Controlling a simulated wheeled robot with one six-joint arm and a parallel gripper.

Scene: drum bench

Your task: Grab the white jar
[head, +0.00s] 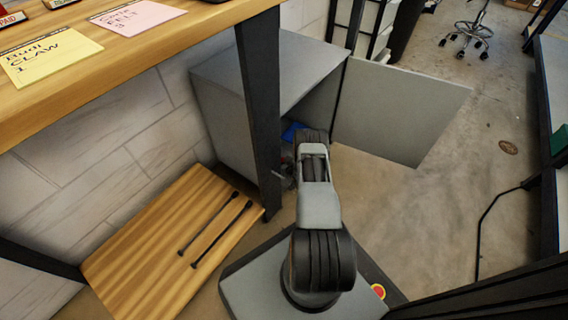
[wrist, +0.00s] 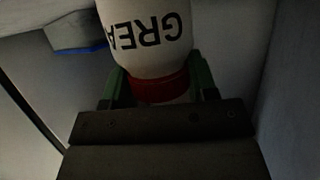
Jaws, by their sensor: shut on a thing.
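The white jar (wrist: 150,45) is in the wrist view, with black letters reading "GREA" upside down and a dark red band (wrist: 160,88) near my gripper. My gripper (wrist: 160,85) has its green fingers on both sides of the jar at the red band and is shut on it. The jar's far end is cut off by the top of the picture. In the head view my arm reaches into the open grey cabinet (head: 225,100), and the jar and fingertips are hidden behind the arm.
The cabinet door (head: 400,108) stands open to the right. A blue item (head: 293,131) is inside the cabinet. A black bench leg (head: 260,110) stands close left of my arm. A wooden board (head: 165,245) with two dark rods lies at lower left. Open floor (head: 440,190) is at right.

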